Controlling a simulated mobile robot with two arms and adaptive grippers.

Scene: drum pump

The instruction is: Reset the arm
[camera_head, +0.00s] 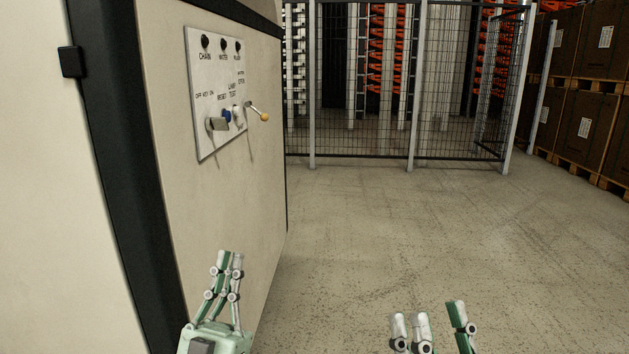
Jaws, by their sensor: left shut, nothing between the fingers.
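My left gripper (229,258) points up in front of the beige cabinet's side, below the control panel and apart from it. Its fingers are together and hold nothing. My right gripper (436,322) is at the bottom edge, right of centre, over the open floor. Its fingertips stand apart with nothing visible between them; its lower part is cut off by the frame. The white control panel (210,90) on the cabinet (235,185) carries dark round lamps on top, a grey key switch (217,124), a blue button (227,116) and a lever with an orange knob (264,117).
A black wire-mesh fence (360,85) on grey posts stands at the back, with orange and white racking behind it. Brown boxes on pallets (585,125) line the right side. The concrete floor (420,230) between is clear. The cabinet's dark edge is at left.

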